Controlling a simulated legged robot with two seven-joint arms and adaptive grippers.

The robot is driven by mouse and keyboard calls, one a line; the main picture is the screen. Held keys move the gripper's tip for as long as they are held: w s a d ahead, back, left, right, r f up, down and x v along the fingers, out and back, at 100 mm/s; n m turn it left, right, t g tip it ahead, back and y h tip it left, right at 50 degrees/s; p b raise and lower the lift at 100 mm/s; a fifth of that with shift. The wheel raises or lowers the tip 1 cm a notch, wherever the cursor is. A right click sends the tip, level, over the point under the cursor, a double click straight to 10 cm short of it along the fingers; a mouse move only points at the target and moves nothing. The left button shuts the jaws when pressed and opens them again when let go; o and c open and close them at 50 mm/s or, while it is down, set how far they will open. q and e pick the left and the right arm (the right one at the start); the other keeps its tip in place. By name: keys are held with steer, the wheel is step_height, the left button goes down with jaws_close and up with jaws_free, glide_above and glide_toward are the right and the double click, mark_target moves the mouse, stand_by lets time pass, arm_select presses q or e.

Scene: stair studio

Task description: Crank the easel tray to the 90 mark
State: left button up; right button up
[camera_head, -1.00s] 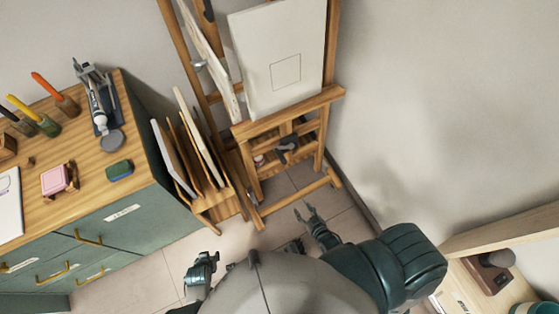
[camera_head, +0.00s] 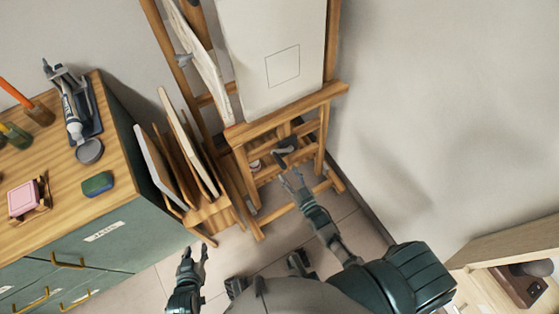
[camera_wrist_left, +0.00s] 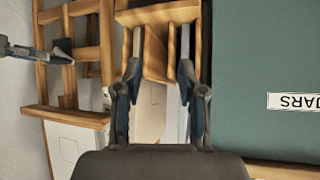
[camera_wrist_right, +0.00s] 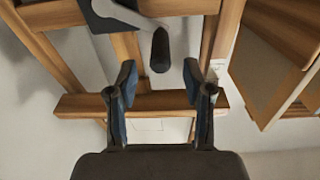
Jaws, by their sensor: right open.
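The wooden easel stands by the wall with a canvas (camera_head: 272,65) resting on its tray (camera_head: 290,114). A dark crank (camera_head: 285,146) sits on the easel below the tray. In the right wrist view the crank's dark handle (camera_wrist_right: 160,50) hangs just beyond the fingertips, near their middle. My right gripper (camera_head: 291,180) is open and empty, just short of the crank and apart from it. My left gripper (camera_head: 192,250) is open and empty, low in front of the cabinet and panel rack. The 90 mark cannot be made out.
A wooden rack (camera_head: 212,210) of upright panels stands left of the easel. A green cabinet (camera_head: 120,236) at left carries a paint tube (camera_head: 72,118), a green sponge (camera_head: 98,183) and a pink block (camera_head: 24,199). A shelf (camera_head: 505,285) stands at lower right. The floor before the easel is clear.

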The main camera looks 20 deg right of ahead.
mark_target(275, 153)
steer(key=w, duration=0.4)
steer(key=w+b, duration=0.1)
steer(key=w, duration=0.1)
steer(key=shift+a, duration=0.4)
steer(key=shift+w, duration=0.45)
arm_select(q)
steer(key=w+r+t, duration=0.1)
steer(key=w+d+r+t, duration=0.1)
steer(key=w, duration=0.1)
steer(key=shift+w+d+r+t+h, duration=0.2)
steer(key=shift+r+t+h, duration=0.1)
steer(key=shift+h, duration=0.1)
arm_select(e)
steer(key=shift+c, duration=0.3)
jaws_close()
